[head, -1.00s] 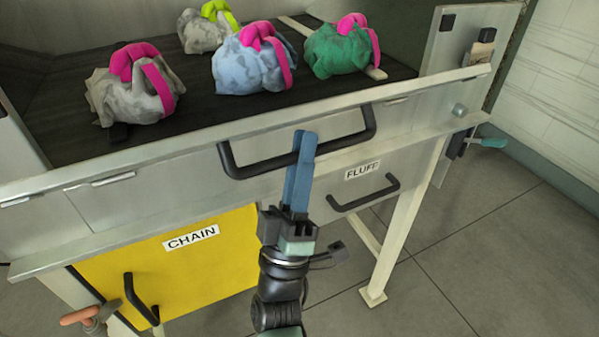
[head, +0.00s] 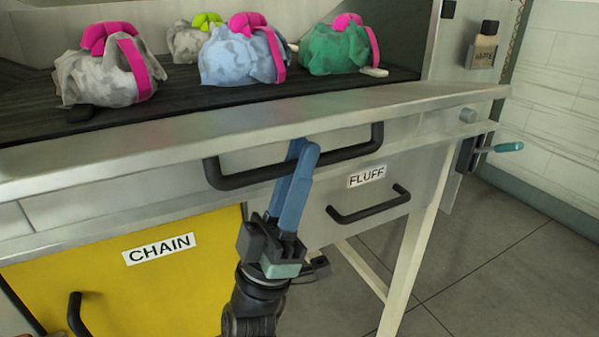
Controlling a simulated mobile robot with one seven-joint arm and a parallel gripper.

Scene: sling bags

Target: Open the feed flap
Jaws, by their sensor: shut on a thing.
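The feed flap (head: 345,138) is taken to be the pale metal front panel below the table's rim. It carries a long black bar handle (head: 236,181). My gripper (head: 303,147) has two blue fingers close together, shut on this handle right of its middle. The fingers hide that part of the bar. How far the flap is swung, if at all, I cannot tell.
Several sling bags, such as a blue one (head: 240,55), lie on the dark bed (head: 190,104) behind the rim. Below are a yellow CHAIN door (head: 130,290) and a FLUFF drawer (head: 325,235), both with black handles. A table leg (head: 412,270) stands at right.

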